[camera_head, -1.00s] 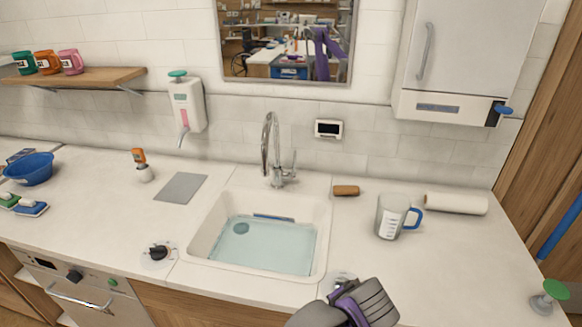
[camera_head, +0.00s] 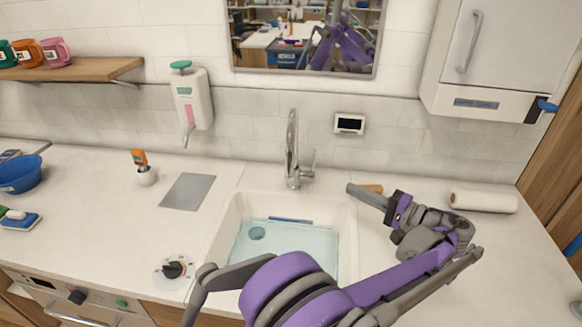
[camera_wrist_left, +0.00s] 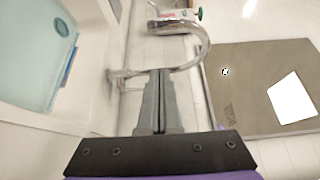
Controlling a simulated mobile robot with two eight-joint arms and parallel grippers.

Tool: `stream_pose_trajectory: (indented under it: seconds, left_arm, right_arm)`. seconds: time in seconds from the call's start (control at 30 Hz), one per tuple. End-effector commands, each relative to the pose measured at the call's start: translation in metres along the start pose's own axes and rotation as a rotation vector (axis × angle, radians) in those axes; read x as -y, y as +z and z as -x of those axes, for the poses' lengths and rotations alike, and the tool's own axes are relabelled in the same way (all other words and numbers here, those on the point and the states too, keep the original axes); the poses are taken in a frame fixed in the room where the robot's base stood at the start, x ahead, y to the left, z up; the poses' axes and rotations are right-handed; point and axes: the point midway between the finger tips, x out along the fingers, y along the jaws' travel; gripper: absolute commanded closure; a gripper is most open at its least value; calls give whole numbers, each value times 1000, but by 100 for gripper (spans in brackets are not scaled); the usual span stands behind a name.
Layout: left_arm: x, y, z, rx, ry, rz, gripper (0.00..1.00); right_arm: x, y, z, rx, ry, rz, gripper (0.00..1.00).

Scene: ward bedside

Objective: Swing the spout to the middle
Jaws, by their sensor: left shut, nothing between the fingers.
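The chrome tap has a tall arched spout (camera_head: 291,135) behind the sink (camera_head: 346,220). In the head view the spout looks narrow, pointing roughly toward me over the sink's back edge. The tap's handle (camera_head: 308,160) is on its right side. My left gripper (camera_head: 350,188) is shut and empty, to the right of the tap's base and apart from it in the head view. In the left wrist view the closed fingertips (camera_wrist_left: 157,74) overlap the tap, with the curved spout (camera_wrist_left: 190,32) beyond them. Contact cannot be told. My right gripper is not in view.
Water lies in the sink. A soap dispenser (camera_head: 192,100) and grey plate (camera_head: 187,191) are left of the tap. My arm covers the front right counter.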

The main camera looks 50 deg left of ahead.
Motion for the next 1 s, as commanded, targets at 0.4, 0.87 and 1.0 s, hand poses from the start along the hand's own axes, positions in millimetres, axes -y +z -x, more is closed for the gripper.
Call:
stream_pose_trajectory:
  seconds: [0.4, 0.87, 1.0]
  left_arm:
    - [4, -2, -28, 11, -23, 9, 100]
    - [6, 13, -113, 9, -22, 8, 100]
    - [6, 23, -122, 9, -22, 8, 100]
  right_arm:
    - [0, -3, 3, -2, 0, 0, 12]
    - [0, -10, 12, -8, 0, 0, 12]
    - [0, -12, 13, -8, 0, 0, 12]
